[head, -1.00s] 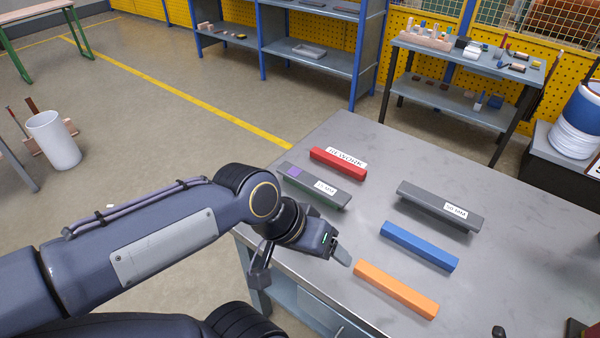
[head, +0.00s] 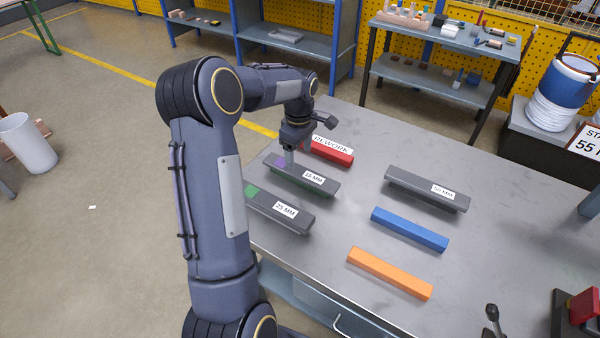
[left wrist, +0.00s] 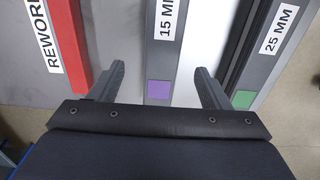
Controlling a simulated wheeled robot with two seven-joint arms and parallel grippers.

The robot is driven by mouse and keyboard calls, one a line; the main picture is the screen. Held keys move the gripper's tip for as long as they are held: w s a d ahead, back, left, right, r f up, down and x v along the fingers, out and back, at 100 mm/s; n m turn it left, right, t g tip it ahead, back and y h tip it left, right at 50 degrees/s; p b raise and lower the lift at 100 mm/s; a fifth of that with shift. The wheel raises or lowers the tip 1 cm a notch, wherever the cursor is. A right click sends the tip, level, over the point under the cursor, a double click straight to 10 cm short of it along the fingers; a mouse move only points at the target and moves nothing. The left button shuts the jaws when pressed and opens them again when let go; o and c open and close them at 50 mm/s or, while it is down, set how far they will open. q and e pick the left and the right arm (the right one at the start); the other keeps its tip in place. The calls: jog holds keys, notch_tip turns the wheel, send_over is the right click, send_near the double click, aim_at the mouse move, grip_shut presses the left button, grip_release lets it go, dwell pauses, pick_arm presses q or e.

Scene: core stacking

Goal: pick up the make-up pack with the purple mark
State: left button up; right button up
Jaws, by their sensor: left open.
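The make-up pack with the purple mark (head: 296,174) is a grey bar labelled 15 MM, lying at the left part of the table. In the left wrist view its purple square (left wrist: 158,90) shows between the two fingers. My left gripper (head: 291,156) is above the purple-marked end, pointing down. In the left wrist view its open fingers (left wrist: 160,72) stand on either side of the bar, with nothing held. I cannot tell how far above the bar the fingertips are. My right gripper is not in view.
A red REWORK bar (head: 338,156) lies just beyond, and a green-marked 25 MM pack (head: 265,203) lies on the near side. A grey 50 MM pack (head: 410,184), a blue bar (head: 409,229) and an orange bar (head: 389,273) lie further right, with bare table (head: 345,225) between.

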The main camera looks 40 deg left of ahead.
aim_at(300, 171)
pick_arm(q)
jog(key=f, duration=0.5)
jog(key=shift+s+d+f+p, duration=0.15)
jog(key=shift+d+f+p, duration=0.1)
jog(key=shift+d+p, duration=0.15)
jog(key=c, duration=1.2)
jog(key=shift+r, duration=0.1)
jog(key=shift+c, duration=0.7)
